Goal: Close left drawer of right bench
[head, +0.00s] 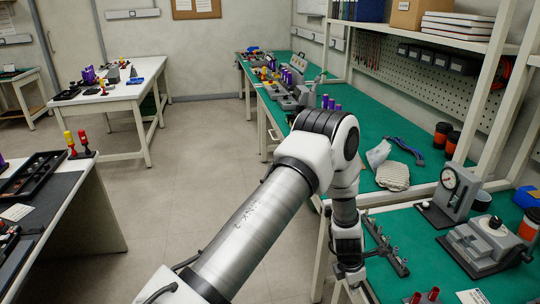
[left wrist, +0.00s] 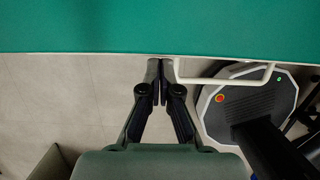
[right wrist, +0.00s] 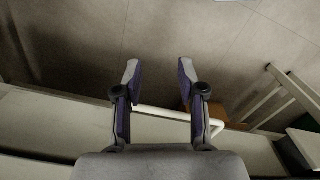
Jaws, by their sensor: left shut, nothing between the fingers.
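The right bench has a green top (head: 425,240) with a pale front edge, which also crosses the left wrist view (left wrist: 100,30). My left gripper (left wrist: 161,62) is shut and empty, its fingertips at that front edge. A white bent bar (left wrist: 225,79), which looks like a drawer handle, sits just right of the fingertips. The drawer front and how far it stands out cannot be made out. In the head view my left arm reaches down to the bench's front edge and hides part of it. My right gripper (right wrist: 158,70) is open and empty, with a white bar (right wrist: 165,112) near its fingers.
On the bench stand a grey dial gauge stand (head: 455,195), a grey fixture (head: 485,245) and a rack with pegs (head: 385,245). A shelf upright (head: 500,85) rises at the right. Another table (head: 60,215) is at the left, with open floor (head: 190,170) between.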

